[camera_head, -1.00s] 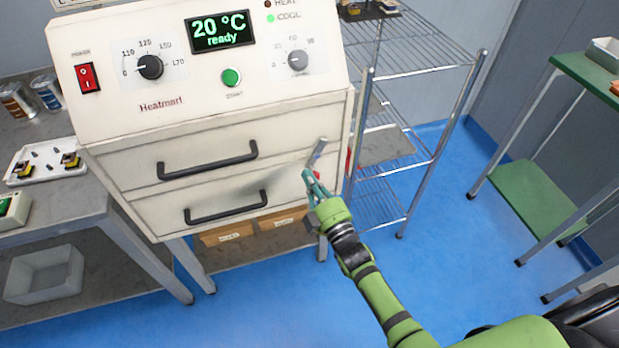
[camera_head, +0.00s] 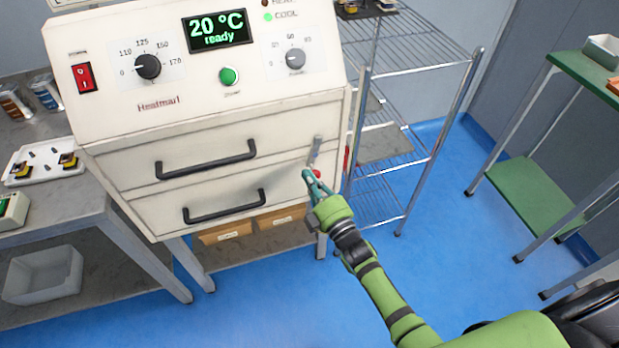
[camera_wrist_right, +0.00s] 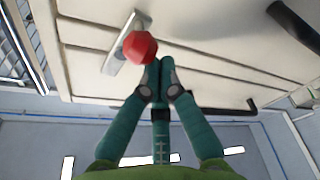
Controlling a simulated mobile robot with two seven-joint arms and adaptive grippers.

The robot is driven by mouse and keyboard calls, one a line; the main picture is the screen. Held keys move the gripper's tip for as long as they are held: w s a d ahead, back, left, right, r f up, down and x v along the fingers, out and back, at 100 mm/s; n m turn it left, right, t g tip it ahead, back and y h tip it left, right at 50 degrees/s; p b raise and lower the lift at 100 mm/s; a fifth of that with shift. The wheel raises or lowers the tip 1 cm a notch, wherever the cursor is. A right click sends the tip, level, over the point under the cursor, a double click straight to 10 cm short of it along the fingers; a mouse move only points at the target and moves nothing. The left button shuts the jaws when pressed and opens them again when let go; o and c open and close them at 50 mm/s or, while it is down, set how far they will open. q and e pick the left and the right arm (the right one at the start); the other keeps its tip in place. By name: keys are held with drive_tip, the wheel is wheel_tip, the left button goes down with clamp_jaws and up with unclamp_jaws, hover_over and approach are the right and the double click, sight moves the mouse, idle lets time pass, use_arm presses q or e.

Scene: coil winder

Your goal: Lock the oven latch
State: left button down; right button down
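The oven latch (camera_head: 316,151) is a short metal lever at the right edge of the oven's drawer fronts, standing nearly upright with a slight tilt. Its red knob (camera_head: 317,174) is at the lower end, partly behind my fingers. The wrist view shows the latch plate (camera_wrist_right: 122,52) and the red knob (camera_wrist_right: 139,48) close up. My right gripper (camera_head: 308,174) is at the knob, its fingertips (camera_wrist_right: 160,66) drawn together with nothing visible between them. The tips are beside the knob and seem to touch it. My left gripper is not in view.
The oven (camera_head: 120,118) has two drawers with black handles (camera_head: 207,160). A wire rack (camera_head: 420,62) stands close to the right of the latch. A grey bench (camera_head: 85,200) is at left and a green table (camera_head: 575,72) at far right. Blue floor lies between.

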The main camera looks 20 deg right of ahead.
drive_tip(key=shift+d+f+n, duration=0.15)
drive_tip(key=shift+n, duration=0.35)
idle(1.2)
idle(0.6)
